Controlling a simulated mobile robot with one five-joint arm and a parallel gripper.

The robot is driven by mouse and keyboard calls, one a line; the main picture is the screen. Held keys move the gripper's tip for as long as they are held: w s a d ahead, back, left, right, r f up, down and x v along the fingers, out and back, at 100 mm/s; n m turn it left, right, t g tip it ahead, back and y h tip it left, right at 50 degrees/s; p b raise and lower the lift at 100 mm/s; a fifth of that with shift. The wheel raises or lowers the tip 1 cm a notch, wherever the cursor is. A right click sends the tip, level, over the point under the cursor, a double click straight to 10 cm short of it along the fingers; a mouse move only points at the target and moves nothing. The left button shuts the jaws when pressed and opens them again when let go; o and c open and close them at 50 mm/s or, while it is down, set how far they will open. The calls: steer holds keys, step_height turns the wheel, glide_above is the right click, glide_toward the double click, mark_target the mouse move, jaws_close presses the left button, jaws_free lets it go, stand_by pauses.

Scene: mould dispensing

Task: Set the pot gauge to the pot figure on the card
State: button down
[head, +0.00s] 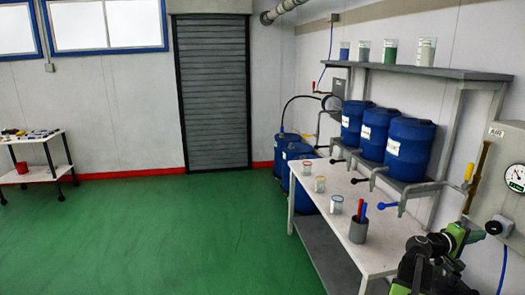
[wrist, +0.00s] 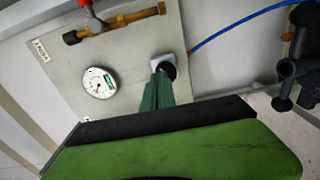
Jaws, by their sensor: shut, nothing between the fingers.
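I cannot pick out the card.
A brass pipe (wrist: 135,18) with a red-handled valve crosses the panel. A blue hose (wrist: 235,27) runs beside it. A white bench (head: 340,190) with small jars and a grey cup (head: 358,230) stands left of my arm. Several blue drums line a shelf behind.

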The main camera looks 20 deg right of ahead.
mark_target(497, 231)
steer(key=x, duration=0.6)
steer(key=shift+s+d+r, duration=0.25)
steer(key=shift+s+d, duration=0.05)
steer(key=shift+s, duration=0.1)
steer(key=shift+s+d+r, duration=0.1)
steer(key=shift+d, duration=0.15)
steer(key=shift+s+r, duration=0.1)
steer(key=shift+r, duration=0.05)
steer(key=shift+b, duration=0.3)
